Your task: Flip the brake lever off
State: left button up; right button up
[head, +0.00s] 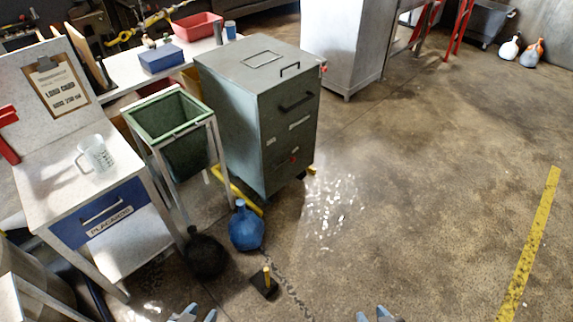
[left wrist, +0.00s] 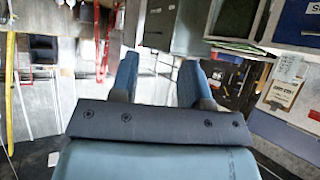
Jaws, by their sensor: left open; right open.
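A small yellow lever (head: 267,275) stands nearly upright on a black base on the floor, in the lower middle of the head view; it looks like the brake lever. A chain or cable runs past it. My left gripper (head: 192,314) shows at the bottom edge, left of the lever and apart from it. It is open and empty, and its two blue fingers also show in the left wrist view (left wrist: 158,80). My right gripper (head: 377,315) is at the bottom edge, right of the lever, open and apart from it. I cannot make out the lever in the left wrist view.
A grey-green cabinet (head: 257,120) with a yellow bar at its base stands behind the lever. A blue jug (head: 246,228) and a black jug (head: 205,255) stand near the lever. A green bin (head: 172,120) and white desk (head: 70,165) are left.

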aim_at(275, 167)
jog(key=i+l+u, duration=0.1)
jog(key=u, duration=0.4)
jog(key=i+l+u, duration=0.2)
jog(key=l+u, duration=0.2)
jog(key=l, duration=0.2)
jog(key=i+l+u, duration=0.2)
jog(key=l, duration=0.2)
jog(key=i+l+u, duration=0.1)
jog(key=l, duration=0.4)
jog(key=i+l+u, duration=0.1)
jog(key=l, duration=0.45)
jog(key=i+l+u, duration=0.1)
jog(key=l, duration=0.45)
jog(key=i+l, duration=0.1)
jog(key=l, duration=0.45)
jog(key=i+l, duration=0.1)
jog(key=l, duration=0.45)
jog(key=i+l, duration=0.1)
jog(key=l, duration=0.5)
jog(key=i+l, duration=0.1)
jog(key=l, duration=0.45)
jog(key=i+l+u, duration=0.1)
jog(key=l, duration=0.5)
